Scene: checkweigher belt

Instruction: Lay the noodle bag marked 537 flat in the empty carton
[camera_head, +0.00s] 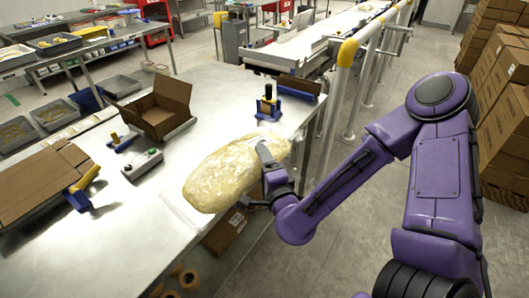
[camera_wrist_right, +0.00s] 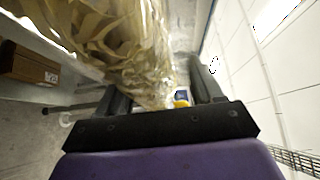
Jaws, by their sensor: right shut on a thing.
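A large clear bag of pale yellow noodles (camera_head: 225,175) is near the front edge of the steel table, above a pale flat tray. My right gripper (camera_head: 266,160) is shut on the bag's right end. In the right wrist view the noodle bag (camera_wrist_right: 110,40) fills the upper left and runs down between the fingers of the right gripper (camera_wrist_right: 162,90). No number can be read on the bag. An open brown carton (camera_head: 158,112) stands on the table to the upper left of the bag; its visible inside looks empty. My left gripper is not in view.
The pale tray (camera_head: 178,212) is at the table's front edge. A control box with buttons (camera_head: 142,163) lies between carton and bag. A blue-based fixture (camera_head: 268,105) stands behind the bag. Flat cardboard (camera_head: 40,180) is at the left. A yellow-capped rail post (camera_head: 346,55) stands right of the table.

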